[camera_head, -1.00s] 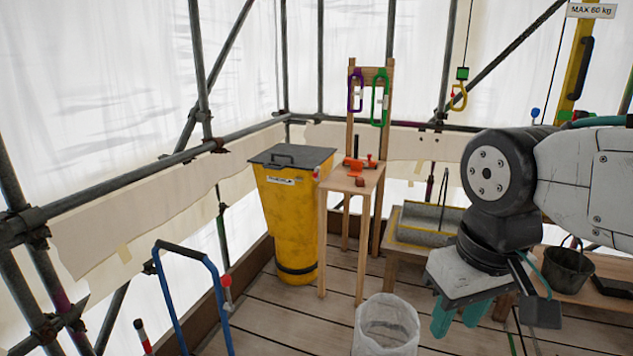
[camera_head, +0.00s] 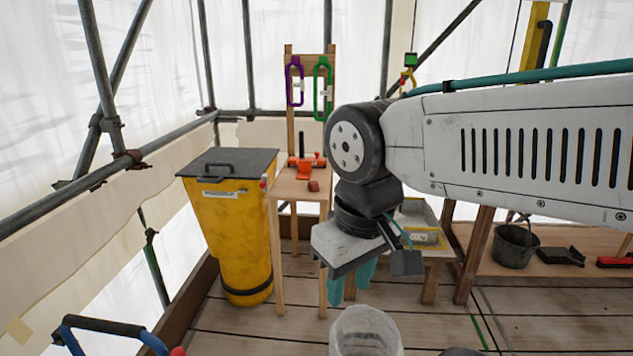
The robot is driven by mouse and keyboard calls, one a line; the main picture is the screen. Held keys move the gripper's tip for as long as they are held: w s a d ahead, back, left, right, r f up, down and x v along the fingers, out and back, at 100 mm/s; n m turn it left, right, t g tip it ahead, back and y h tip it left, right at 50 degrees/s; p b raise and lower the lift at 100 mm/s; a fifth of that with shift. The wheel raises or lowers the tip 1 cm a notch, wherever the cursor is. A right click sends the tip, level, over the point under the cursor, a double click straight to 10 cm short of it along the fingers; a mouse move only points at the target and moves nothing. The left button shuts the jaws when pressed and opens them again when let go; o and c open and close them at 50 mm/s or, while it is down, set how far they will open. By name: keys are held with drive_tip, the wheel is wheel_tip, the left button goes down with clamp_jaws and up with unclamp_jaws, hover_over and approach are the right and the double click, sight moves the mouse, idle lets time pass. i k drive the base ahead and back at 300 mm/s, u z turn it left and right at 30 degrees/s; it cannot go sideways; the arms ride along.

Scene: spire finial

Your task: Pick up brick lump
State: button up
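The brick lump (camera_head: 313,186) is a small reddish-brown piece. It lies near the front right edge of the top of a small wooden stand (camera_head: 287,188). My gripper (camera_head: 351,282) points down in front of and to the right of the stand, lower in the picture than the lump and apart from it. Its two teal fingers show with a gap between them and nothing visible in it.
An orange tool (camera_head: 305,165) lies behind the lump. A yellow lidded bin (camera_head: 232,235) is close on the left; a pale lined bin (camera_head: 364,335) is in front. A bucket (camera_head: 515,245) stands right.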

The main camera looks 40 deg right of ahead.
sight(313, 186)
drive_tip(key=z, duration=0.4)
drive_tip(key=i, duration=0.55)
drive_tip(key=z, duration=1.1)
drive_tip(key=i, duration=0.35)
drive_tip(key=z, duration=0.3)
